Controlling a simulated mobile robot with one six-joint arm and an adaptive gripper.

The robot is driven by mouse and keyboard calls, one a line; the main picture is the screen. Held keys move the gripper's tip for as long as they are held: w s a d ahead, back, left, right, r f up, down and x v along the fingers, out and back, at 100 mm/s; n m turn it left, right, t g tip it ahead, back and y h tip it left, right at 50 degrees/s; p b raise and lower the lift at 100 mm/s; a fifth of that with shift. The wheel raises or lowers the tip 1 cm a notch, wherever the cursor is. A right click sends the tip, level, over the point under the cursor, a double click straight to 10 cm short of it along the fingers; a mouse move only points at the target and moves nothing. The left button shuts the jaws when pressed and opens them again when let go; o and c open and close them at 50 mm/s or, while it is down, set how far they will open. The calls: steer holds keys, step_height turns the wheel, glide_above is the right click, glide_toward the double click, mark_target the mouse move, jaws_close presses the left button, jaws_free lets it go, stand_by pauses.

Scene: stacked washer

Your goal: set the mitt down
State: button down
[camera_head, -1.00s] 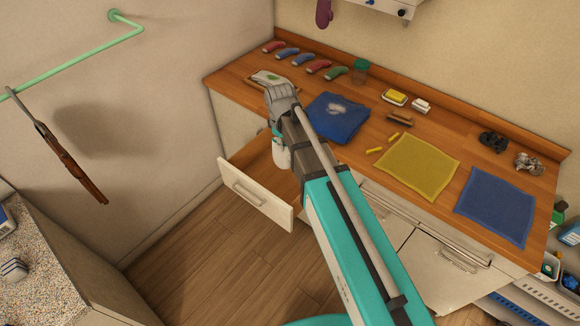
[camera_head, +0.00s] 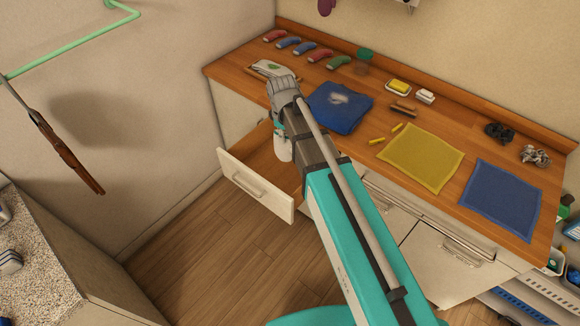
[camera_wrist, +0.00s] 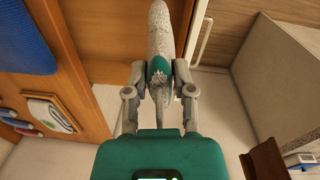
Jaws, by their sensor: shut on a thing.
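The mitt is a pale, speckled, long soft shape with a teal band. In the head view the mitt (camera_head: 283,148) hangs below the wrist, over the open drawer (camera_head: 240,185). In the wrist view the mitt (camera_wrist: 160,32) points away from the palm, with its teal band between the fingers. My gripper (camera_wrist: 160,75) is shut on it at this band. In the head view my gripper (camera_head: 279,126) is partly hidden by my wrist and arm. The drawer's inside (camera_wrist: 112,45) shows in the wrist view, and the mitt appears in front of it.
The wooden counter (camera_head: 385,90) holds a folded blue cloth (camera_head: 340,112), a yellow cloth (camera_head: 422,158), a flat blue cloth (camera_head: 500,198) and several coloured curved items along the back. A white folded cloth (camera_head: 274,68) lies near the left end. Floor (camera_head: 185,245) is clear.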

mark_target(289, 156)
steer(key=shift+m, duration=0.5)
steer(key=f+b, duration=0.6)
steer(key=f, duration=0.1)
steer(key=d+f+b, duration=0.1)
steer(key=f+b, duration=0.2)
steer(key=shift+w+f+b, duration=0.1)
steer(key=shift+f+b, duration=0.2)
steer(key=shift+f, duration=0.05)
steer(key=w+a+f+b, duration=0.3)
steer(key=w+f+b, duration=0.6)
steer(key=w, duration=0.3)
steer(key=shift+w+a, duration=0.35)
steer(key=shift+w+a+f+b, duration=0.1)
steer(key=shift+w+f+b, duration=0.1)
steer(key=shift+f+b, duration=0.8)
steer(key=shift+w+f+b, duration=0.15)
steer(key=shift+f+b, duration=0.85)
steer(key=shift+f, duration=0.15)
